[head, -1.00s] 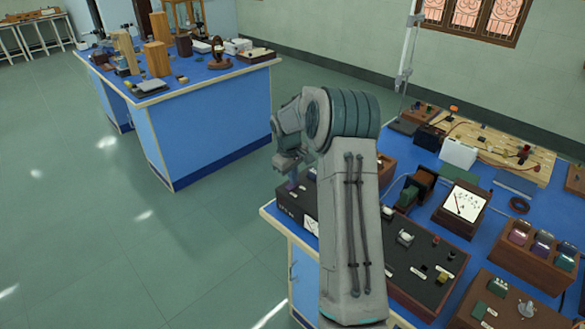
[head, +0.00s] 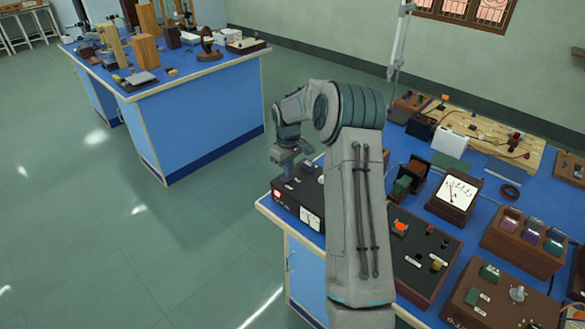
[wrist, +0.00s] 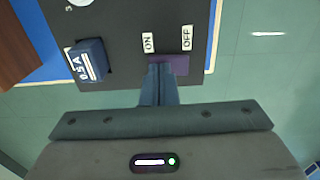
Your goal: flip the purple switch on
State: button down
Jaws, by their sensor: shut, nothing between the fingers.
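The purple switch (wrist: 179,64) sits on a black power box (wrist: 118,14), below a white ON label (wrist: 148,42) and a white OFF label (wrist: 187,38). My gripper (wrist: 160,68) is shut and empty, its fingertips at the ON-side end of the switch and hiding part of it. They look to be on or just above it; contact cannot be told. The switch's tilt is unclear. In the head view my gripper (head: 288,175) points down over the black box (head: 290,205).
A blue 0.5 A block (wrist: 88,60) stands on the box, left of the switch. In the head view a board with a glowing orange part (head: 400,228) lies right of my arm. A white meter (head: 457,191) and wooden boxes crowd the blue bench. Floor lies open to the left.

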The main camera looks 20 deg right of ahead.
aim_at(285, 179)
jog(key=shift+s+a+f, duration=0.4)
jog(key=shift+s+f, duration=0.05)
jog(key=shift+f, duration=0.1)
jog(key=shift+s+a+r, duration=0.15)
jog(key=shift+a, duration=0.2)
notch_tip(285, 179, up, 15)
jog(key=shift+p, duration=0.3)
jog(key=shift+d, duration=0.1)
jog(key=shift+a+h+b, duration=0.3)
jog(key=shift+h+b, duration=0.3)
jog(key=shift+b, duration=1.6)
